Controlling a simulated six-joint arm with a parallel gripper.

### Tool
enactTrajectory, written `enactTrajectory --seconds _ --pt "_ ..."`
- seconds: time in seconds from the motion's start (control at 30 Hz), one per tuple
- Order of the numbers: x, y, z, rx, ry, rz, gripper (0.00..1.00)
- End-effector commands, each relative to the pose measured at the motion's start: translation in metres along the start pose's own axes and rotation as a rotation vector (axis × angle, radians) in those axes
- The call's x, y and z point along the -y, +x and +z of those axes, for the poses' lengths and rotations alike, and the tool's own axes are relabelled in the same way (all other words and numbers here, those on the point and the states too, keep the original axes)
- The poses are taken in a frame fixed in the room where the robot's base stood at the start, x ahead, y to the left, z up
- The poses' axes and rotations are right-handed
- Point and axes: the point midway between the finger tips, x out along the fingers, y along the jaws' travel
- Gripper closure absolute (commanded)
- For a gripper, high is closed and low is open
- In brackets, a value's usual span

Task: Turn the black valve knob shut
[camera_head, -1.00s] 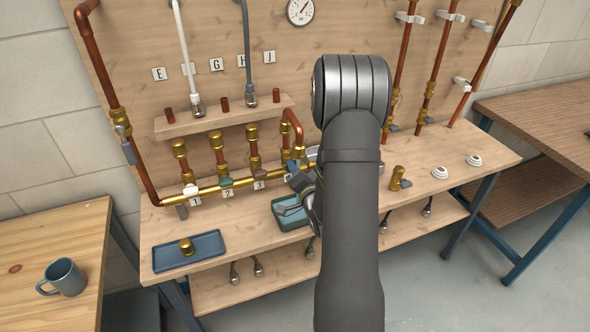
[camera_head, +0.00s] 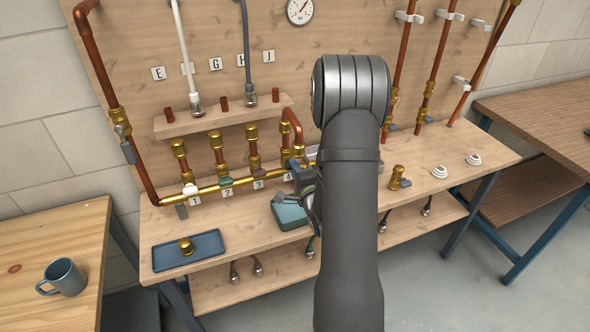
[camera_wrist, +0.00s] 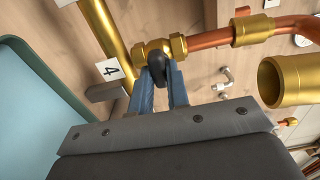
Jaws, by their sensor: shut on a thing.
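The black valve knob (camera_wrist: 158,68) sits on a brass valve body (camera_wrist: 153,47) beside the label 4 (camera_wrist: 111,70) in the wrist view. My gripper (camera_wrist: 163,76) has its two blue fingers on either side of the knob and is shut on it. The knob's lower part is hidden between the fingers. In the head view my gripper (camera_head: 298,166) is at the right end of the brass manifold (camera_head: 222,184), by the label 4 (camera_head: 288,178). There the knob is hidden by my gripper.
A teal tray (camera_wrist: 35,115) lies close beside my gripper. A large brass fitting (camera_wrist: 287,82) is near on the right. A blue tray (camera_head: 160,258) is farther left.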

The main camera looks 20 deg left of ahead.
Motion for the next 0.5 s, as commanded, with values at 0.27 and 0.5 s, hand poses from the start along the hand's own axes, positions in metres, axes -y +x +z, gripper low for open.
enactTrajectory --seconds 0.27,0.5 --pt "0.003 0.0032 -0.0003 0.001 0.009 -0.009 1.0" --pt "0.003 0.0032 -0.0003 0.001 0.008 -0.009 0.75"
